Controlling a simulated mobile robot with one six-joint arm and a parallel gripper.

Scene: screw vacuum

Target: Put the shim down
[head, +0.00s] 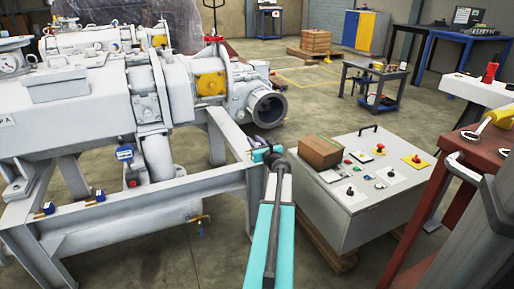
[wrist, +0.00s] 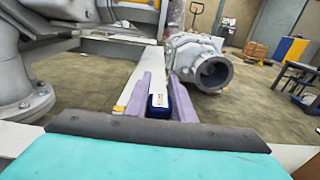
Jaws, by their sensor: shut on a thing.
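My gripper (head: 262,144) is at the right end of the white machine frame (head: 215,183), above or beside its rail; I cannot tell whether it touches. In the wrist view, the two purple fingers of my gripper (wrist: 161,98) are closed on a small blue and white block (wrist: 158,94), which I take to be the shim. It lies lengthwise between the fingers, with a white label on its top. Its far end is over or near the grey-white rail.
A grey control box (head: 362,190) with a brown carton (head: 320,152) stands right of my arm. The white pump's round outlet (head: 268,106) is just beyond my gripper. A red-brown bench (head: 480,150) is at far right.

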